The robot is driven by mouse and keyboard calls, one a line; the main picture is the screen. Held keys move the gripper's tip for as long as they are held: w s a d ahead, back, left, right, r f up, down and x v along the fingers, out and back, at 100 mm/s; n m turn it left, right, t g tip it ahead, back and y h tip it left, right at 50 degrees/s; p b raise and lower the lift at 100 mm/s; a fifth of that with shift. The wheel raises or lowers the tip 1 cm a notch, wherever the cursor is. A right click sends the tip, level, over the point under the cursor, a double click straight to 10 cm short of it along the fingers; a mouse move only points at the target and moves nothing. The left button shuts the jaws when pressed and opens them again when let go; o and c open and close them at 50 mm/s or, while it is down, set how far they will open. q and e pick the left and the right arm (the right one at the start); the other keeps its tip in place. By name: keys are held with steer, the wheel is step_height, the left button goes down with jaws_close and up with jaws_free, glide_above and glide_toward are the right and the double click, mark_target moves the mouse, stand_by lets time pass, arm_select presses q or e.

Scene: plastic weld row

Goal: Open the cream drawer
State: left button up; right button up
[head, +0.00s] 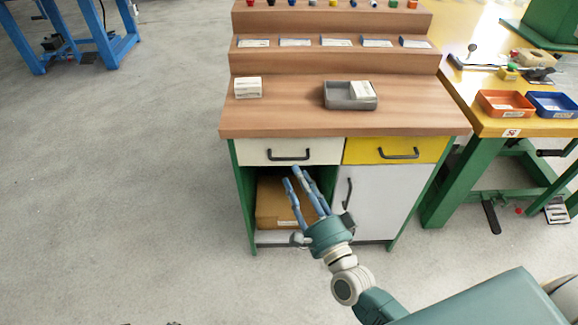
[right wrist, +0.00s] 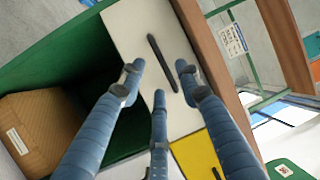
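The cream drawer (head: 255,151) is at the upper left of the cabinet front, under the wooden top, and looks shut. Its dark bar handle (head: 289,155) is on its front. In the right wrist view, the cream drawer (right wrist: 130,27) and its slanted handle (right wrist: 162,62) lie ahead of the fingers. My right gripper (head: 294,178) is just below the handle in the head view. Its blue fingers (right wrist: 158,84) are spread apart with nothing between them, and I see no clear contact with the handle. My left gripper is not in view.
A yellow drawer (head: 362,151) is to the right, above a grey door (head: 375,195). A cardboard box (head: 272,203) sits in the open bay below. A grey tray (head: 340,98) and white box (head: 248,87) stand on top. Floor left of the cabinet is clear.

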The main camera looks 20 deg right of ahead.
mark_target(290, 164)
steer(key=shift+x, duration=2.8)
jaws_close()
